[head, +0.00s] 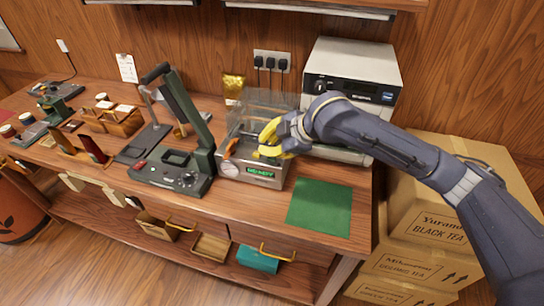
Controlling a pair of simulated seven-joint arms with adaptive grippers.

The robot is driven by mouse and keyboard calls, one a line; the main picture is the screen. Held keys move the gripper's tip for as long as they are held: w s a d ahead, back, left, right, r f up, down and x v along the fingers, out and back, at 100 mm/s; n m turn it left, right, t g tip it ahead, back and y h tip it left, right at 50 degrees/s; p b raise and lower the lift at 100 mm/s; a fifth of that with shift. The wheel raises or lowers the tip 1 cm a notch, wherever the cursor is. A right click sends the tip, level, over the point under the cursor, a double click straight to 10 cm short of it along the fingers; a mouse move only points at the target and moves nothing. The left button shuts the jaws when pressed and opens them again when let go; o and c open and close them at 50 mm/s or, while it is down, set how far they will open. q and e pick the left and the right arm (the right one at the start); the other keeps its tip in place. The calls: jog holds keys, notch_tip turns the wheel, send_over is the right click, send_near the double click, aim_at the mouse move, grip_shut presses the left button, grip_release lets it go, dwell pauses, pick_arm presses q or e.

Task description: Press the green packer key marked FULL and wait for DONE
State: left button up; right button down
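The packer (240,172) looks to be the metal box with a clear lid (268,105), a round gauge and an orange lever near the middle of the counter. Its small display (260,173) glows green and appears to read READY. My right gripper (266,143), with yellow fingers, reaches in from the right and points down at the packer's top. Its fingertips are over or on the area just behind the display; contact cannot be told. I cannot make out the green FULL key, which may be hidden under the fingers. My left gripper is not in view.
A black sealer-like machine with a raised arm (186,110) stands left of the packer. A white oven-like unit (352,70) stands behind my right arm. A green mat (320,207) lies clear at front right. Cardboard tea boxes (430,228) are stacked at the right.

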jog(key=shift+f, duration=0.9)
dwell(1.4)
jog(key=shift+r, duration=0.15)
dwell(0.3)
jog(key=shift+r, duration=0.75)
jog(key=shift+r, duration=2.5)
